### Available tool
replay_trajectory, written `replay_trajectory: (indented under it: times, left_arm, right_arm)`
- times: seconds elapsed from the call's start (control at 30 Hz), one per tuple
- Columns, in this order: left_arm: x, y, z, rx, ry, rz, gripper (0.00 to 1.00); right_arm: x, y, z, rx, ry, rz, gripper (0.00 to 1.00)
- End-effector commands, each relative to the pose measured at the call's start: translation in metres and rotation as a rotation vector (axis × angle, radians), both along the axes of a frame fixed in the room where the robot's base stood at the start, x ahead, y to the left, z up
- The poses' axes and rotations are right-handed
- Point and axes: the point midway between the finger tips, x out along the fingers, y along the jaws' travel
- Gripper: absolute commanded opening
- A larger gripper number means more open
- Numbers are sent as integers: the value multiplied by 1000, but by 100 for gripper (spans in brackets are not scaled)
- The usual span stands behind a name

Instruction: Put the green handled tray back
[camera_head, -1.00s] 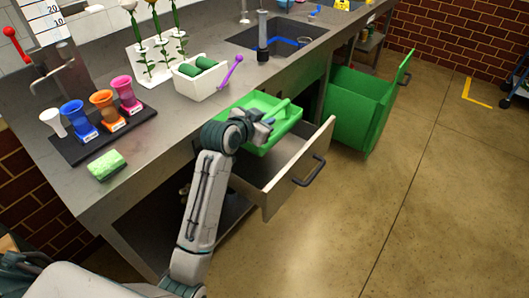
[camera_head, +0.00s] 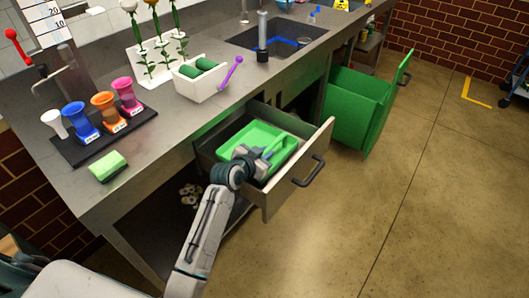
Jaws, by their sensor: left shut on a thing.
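The green handled tray (camera_head: 243,137) is inside the open drawer (camera_head: 290,192) under the counter, low between the drawer walls. My left gripper (camera_head: 266,156) is over the tray and shut on its handle. The gripper covers part of the handle and the tray's near side. I cannot tell whether the tray touches the drawer floor. My right gripper is not in view.
The drawer's dark handle (camera_head: 308,172) sticks out over the floor. The counter above holds a white box (camera_head: 203,83), a row of coloured cups, a sponge (camera_head: 108,166) and a flower stand.

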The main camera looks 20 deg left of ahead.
Motion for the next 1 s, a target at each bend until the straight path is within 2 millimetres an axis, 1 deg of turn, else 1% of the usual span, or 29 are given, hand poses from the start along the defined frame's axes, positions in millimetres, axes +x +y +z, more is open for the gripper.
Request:
replay_trajectory:
  times: [0.03, 0.07, 0.1, 0.17, 0.57, 0.7, 0.73, 0.8, 0.97, 1.0]
  left_arm:
    - [0, 0, 0, -1, 1, 1, 0]
    - [0, 0, -1, -1, 3, 0, 20]
    - [0, 0, -1, -1, 3, 0, 28]
    - [0, 0, -1, -1, 3, 0, 38]
    - [0, 0, -3, -1, 1, 0, 38]
    - [0, 0, -7, -1, 2, 0, 38]
    - [-5, 1, -5, 2, 2, 0, 38]
    - [-21, 6, 2, 3, 0, -1, 38]
    - [-52, 8, 16, 1, 0, -1, 38]
    - [-60, 11, 21, 3, 1, -1, 38]
  right_arm:
    - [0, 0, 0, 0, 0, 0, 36]
    - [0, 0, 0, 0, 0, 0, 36]
    - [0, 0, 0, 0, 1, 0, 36]
    - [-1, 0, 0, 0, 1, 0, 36]
    - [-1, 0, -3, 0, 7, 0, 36]
    - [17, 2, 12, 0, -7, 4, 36]
    - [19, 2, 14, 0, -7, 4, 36]
    - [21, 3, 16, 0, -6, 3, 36]
    - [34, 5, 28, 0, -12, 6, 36]
    - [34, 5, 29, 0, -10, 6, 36]
